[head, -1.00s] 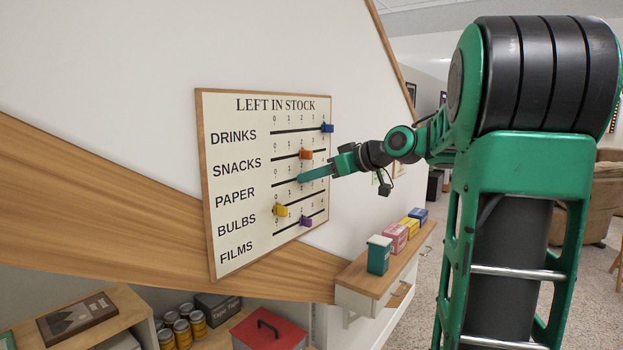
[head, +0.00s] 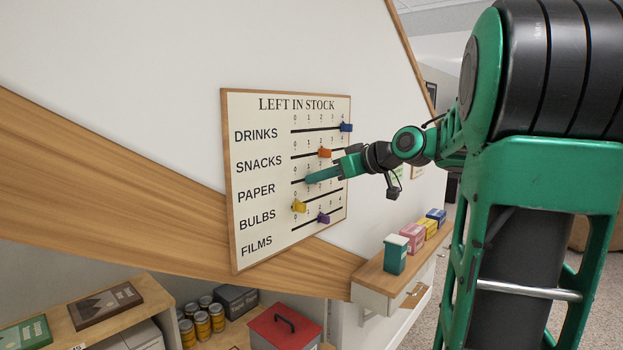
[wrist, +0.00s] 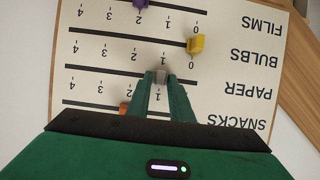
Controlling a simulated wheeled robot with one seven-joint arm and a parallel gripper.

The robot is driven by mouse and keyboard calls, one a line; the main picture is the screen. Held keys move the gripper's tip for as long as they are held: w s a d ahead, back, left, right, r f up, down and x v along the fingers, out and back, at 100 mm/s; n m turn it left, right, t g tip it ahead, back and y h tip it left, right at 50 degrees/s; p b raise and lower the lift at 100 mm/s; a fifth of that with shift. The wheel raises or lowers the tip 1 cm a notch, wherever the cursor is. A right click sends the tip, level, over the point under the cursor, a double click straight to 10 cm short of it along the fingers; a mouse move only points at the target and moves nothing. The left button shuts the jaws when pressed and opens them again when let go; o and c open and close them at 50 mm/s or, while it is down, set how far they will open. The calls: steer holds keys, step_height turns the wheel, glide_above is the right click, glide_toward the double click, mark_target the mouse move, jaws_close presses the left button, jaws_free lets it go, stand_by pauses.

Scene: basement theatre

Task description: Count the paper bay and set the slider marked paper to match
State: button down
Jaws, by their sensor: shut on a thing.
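The LEFT IN STOCK board (head: 262,110) hangs on the wall, with rows for drinks, snacks, paper, bulbs and films, each scaled 0 to 4. My gripper (head: 309,180) reaches in from the right at the paper row. The fingers hide part of the row. Which shelf bay holds paper cannot be told.
Other sliders are blue (head: 346,127), orange (head: 325,153), yellow (head: 299,206) and purple (head: 323,218). A narrow ledge (head: 375,277) holds small boxes.

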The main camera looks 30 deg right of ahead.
steer(key=c, duration=1.8)
jaws_free()
steer(key=v, duration=1)
steer(key=shift+s, duration=0.35)
